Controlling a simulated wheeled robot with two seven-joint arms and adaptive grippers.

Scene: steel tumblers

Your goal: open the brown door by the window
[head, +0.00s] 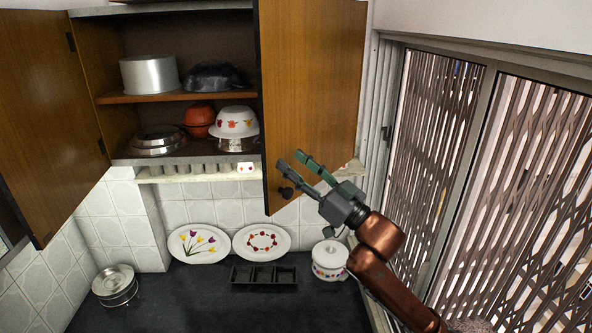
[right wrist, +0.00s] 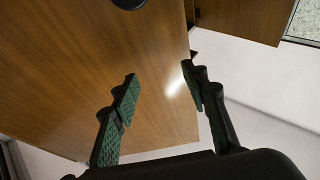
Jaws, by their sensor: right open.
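The brown door (head: 312,90) by the window is the right-hand cabinet door. It stands swung out from the cabinet, and the shelves show to its left. Its dark round knob (head: 286,192) is near the lower edge; a dark round piece also shows at the top of the right wrist view (right wrist: 128,3). My right gripper (head: 291,160) is open and empty at the door's lower part, just above the knob. In the right wrist view, the door's face (right wrist: 70,70) lies behind my open fingers (right wrist: 159,72), its edge near the right finger. I cannot tell whether they touch. My left gripper is not in view.
The window with a folding metal grille (head: 425,130) is close on the right. The left cabinet door (head: 45,110) also stands open. Bowls and a pot (head: 150,74) fill the shelves. Plates (head: 262,242), a black tray (head: 263,275) and a white lidded pot (head: 330,262) stand on the counter below.

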